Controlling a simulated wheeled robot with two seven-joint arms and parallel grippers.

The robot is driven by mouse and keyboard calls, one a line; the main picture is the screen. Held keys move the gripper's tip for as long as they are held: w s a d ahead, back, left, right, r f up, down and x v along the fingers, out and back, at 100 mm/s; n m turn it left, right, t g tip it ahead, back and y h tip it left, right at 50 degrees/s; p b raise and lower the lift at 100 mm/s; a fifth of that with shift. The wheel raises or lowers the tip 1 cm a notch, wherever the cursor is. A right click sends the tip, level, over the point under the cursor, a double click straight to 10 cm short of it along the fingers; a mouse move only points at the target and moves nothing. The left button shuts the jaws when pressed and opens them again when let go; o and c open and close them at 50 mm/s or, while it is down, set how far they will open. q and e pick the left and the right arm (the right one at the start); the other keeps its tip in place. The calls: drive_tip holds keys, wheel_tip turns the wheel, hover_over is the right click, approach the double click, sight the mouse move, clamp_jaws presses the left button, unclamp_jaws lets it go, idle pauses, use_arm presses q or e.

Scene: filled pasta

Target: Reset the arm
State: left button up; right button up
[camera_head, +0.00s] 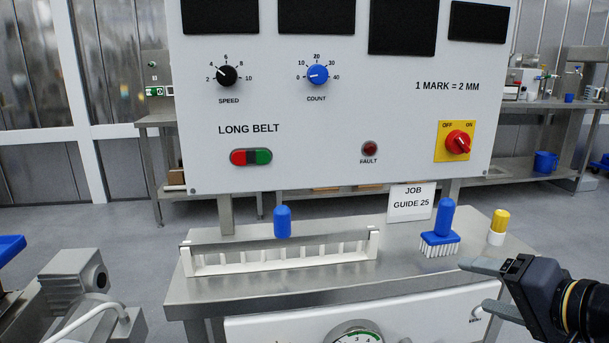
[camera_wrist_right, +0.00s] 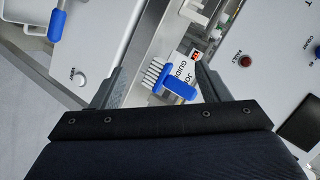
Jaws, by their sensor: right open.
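My right gripper (camera_head: 474,285) comes in from the lower right in the head view. Its fingers are spread apart with nothing between them, in front of the steel bench's right end. In the right wrist view the two fingers frame a blue-handled brush (camera_wrist_right: 182,99), which lies beyond them. In the head view the brush (camera_head: 441,238) stands bristles down on the bench, apart from the gripper. My left gripper is in neither view.
A white control panel (camera_head: 330,100) stands behind the steel bench (camera_head: 290,285). On the bench are a long white slotted rack (camera_head: 285,266), a blue knob-like handle (camera_head: 282,222), a job guide card (camera_head: 409,203) and a yellow-capped bottle (camera_head: 498,228). A gauge (camera_head: 357,334) sits at the front.

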drive_tip(key=s+a+f+n+g, duration=0.3)
drive_tip(key=s+a+f+n, duration=0.15)
drive_tip(key=s+f, duration=0.4)
drive_tip(key=s+a+f+n+g, duration=0.3)
drive_tip(key=s+a+f+g, duration=0.15)
drive_tip(key=f, duration=0.75)
wheel_tip(320, 180, up, 35)
drive_tip(key=p, duration=3.4)
drive_tip(key=shift+a+t, duration=0.15)
drive_tip(key=shift+t, duration=0.3)
